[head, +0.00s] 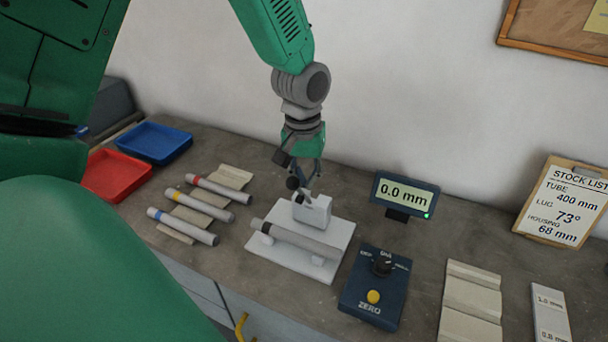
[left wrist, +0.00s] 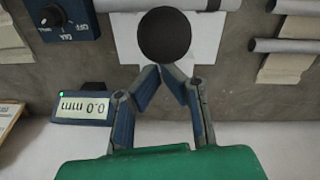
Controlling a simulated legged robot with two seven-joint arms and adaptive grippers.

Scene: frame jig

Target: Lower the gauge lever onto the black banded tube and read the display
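The gauge lever's black knob (head: 292,183) stands raised at the white gauge block (head: 313,210) on the white jig base (head: 338,234). The grey tube with a black band (head: 300,240) lies across the jig's rests. My left gripper (head: 312,183) is beside the knob, pointing down. In the left wrist view its fingertips (left wrist: 161,69) come together at the edge of the round black knob (left wrist: 164,35), with nothing visible between them. Whether they touch the knob is unclear. The display (head: 404,194) reads 0.0 mm with a green light. My right gripper is out of view.
Tubes with red, yellow and blue bands (head: 183,226) lie on holders at left, near red (head: 116,175) and blue (head: 155,142) trays. A control box (head: 375,290) with dial and yellow ZERO button stands right of the jig. An empty grooved holder (head: 470,305) and stock list (head: 563,203) are further right.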

